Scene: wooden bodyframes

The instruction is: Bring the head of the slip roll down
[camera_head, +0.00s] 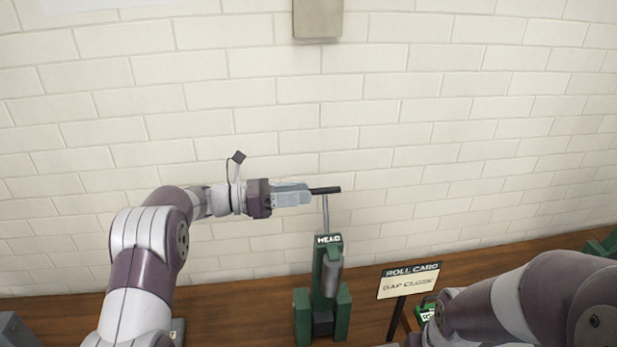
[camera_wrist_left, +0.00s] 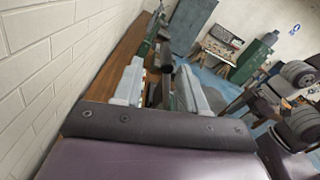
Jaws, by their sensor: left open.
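The slip roll (camera_head: 331,280) is a green machine with a HEAD label (camera_head: 328,239) and a grey cylinder on its front. It stands on the wooden bench. A thin metal lever (camera_head: 325,214) rises from its head to a black handle (camera_head: 326,190), which lies roughly level. My left gripper (camera_head: 310,193) is at the handle's left end. In the left wrist view, the fingers of my left gripper (camera_wrist_left: 160,82) stand apart, with the dark handle (camera_wrist_left: 166,56) between them. I cannot tell whether they touch it. My right arm shows at lower right; its gripper is not visible.
A ROLL CARD sign (camera_head: 409,281) reading GAP CLOSE stands right of the slip roll, with a green item (camera_head: 425,312) behind it. A white brick wall (camera_head: 450,120) rises behind the wooden bench (camera_head: 245,316). The left wrist view shows a grey cabinet (camera_wrist_left: 190,25) farther off.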

